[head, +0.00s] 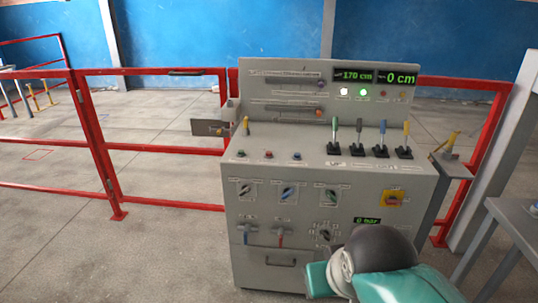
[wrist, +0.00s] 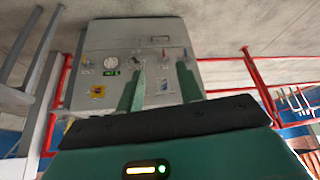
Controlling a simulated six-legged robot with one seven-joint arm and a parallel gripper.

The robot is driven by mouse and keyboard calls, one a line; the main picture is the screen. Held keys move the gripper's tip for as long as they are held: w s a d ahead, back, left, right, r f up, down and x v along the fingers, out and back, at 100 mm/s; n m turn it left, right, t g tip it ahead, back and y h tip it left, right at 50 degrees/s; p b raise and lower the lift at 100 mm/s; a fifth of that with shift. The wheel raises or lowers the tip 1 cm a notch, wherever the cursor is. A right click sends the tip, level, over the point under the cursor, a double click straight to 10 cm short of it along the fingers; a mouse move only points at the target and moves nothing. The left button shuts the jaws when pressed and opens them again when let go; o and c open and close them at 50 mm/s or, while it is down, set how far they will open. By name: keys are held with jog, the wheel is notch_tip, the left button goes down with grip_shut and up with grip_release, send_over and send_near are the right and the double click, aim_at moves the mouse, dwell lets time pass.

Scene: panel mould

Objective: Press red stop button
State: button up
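The red button (head: 268,155) is small and round. It sits on the sloped top of the grey control panel (head: 330,270), between a dark green and a blue button. I cannot make it out in the wrist view, where the panel's front (wrist: 88,45) appears upside down. A red switch on a yellow plate (head: 394,199) is on the front face at the right; its yellow plate also shows in the wrist view (wrist: 98,91). My gripper (wrist: 160,66) is open and empty, its two teal fingers apart, facing the panel front without visible contact. My arm hides the panel's lower right in the head view.
Several upright levers (head: 358,138) stand on the panel's top right, under lit displays (head: 353,76). Knobs and switches cover the front. Red railings (head: 165,145) run behind and beside the panel. A grey table (head: 518,215) stands at the right.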

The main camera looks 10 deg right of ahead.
grip_shut()
dwell(1.8)
